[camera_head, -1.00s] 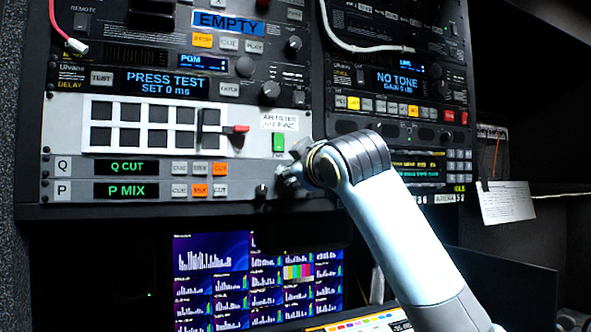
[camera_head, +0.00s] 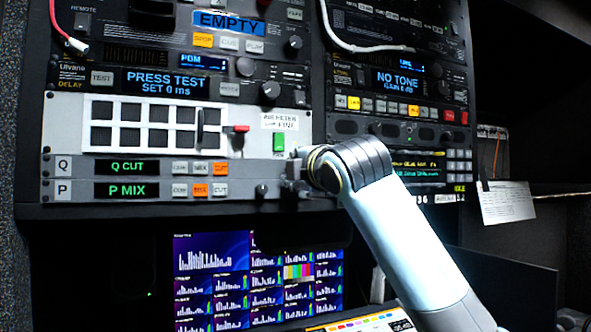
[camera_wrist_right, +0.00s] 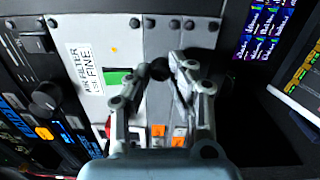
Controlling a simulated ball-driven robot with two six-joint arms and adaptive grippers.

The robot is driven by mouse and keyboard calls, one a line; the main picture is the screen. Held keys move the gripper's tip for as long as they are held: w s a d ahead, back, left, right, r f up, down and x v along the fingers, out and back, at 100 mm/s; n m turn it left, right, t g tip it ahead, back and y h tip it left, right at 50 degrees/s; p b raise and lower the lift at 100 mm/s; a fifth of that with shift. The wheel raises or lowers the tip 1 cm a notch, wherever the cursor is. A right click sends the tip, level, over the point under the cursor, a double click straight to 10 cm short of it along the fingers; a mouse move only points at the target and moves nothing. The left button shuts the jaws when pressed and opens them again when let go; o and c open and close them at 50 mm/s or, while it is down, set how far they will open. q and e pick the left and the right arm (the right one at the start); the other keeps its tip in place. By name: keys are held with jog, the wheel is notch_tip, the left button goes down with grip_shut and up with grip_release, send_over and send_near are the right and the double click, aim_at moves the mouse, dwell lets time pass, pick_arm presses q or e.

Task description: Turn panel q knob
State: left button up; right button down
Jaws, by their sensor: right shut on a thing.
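Panel Q (camera_head: 140,168) is a grey strip in the rack with a green "Q CUT" display (camera_head: 128,167) and an orange-lit button at the right of its button row. Its dark round knob (camera_wrist_right: 160,70) shows in the right wrist view between the fingertips. My right gripper (camera_wrist_right: 162,72) is shut on this knob, one finger on each side; in the head view the gripper (camera_head: 291,178) and wrist hide the knob. My left gripper is in neither view.
Panel P (camera_head: 140,190), with its own small knob (camera_head: 262,190), lies directly below. A green switch (camera_head: 278,142) and a red-tipped lever (camera_head: 240,129) stick out just above. Monitor screens (camera_head: 258,280) sit beneath the rack.

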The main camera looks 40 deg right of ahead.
jog(key=shift+f+n, duration=0.25)
jog(key=shift+n, duration=0.35)
jog(key=c, duration=1.2)
grip_release()
jog(key=shift+r, duration=0.1)
jog(key=shift+s, duration=0.1)
jog(key=v, duration=0.7)
jog(key=shift+s, duration=0.1)
